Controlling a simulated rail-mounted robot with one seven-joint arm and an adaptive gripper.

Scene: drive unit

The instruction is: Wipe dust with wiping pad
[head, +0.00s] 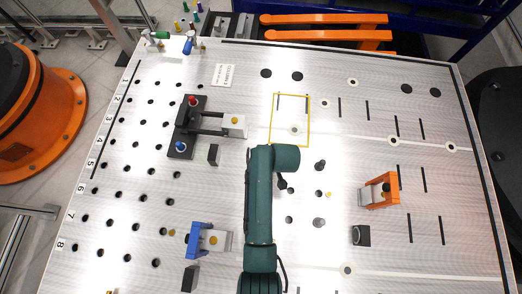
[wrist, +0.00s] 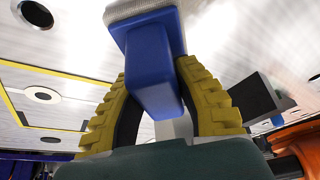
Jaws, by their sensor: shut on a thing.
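My gripper (wrist: 153,72) has yellow ribbed fingers, shut on both sides of the blue handle of the wiping pad (wrist: 152,62). The pad's pale grey textured face is at the top of the wrist view, close to the light metal table; I cannot tell whether it touches. In the head view my green arm hides the gripper and pad. A yellow outlined rectangle (head: 309,122) is on the table just beyond the arm; part of its outline also shows at the left of the wrist view (wrist: 60,65). I cannot make out dust clearly.
A dark fixture with red and blue knobs (head: 186,140) stands left of the arm. A blue bracket (head: 196,240) is front left. An orange bracket (head: 384,191) and a dark block (head: 361,235) are to the right. The table's far right is mostly clear.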

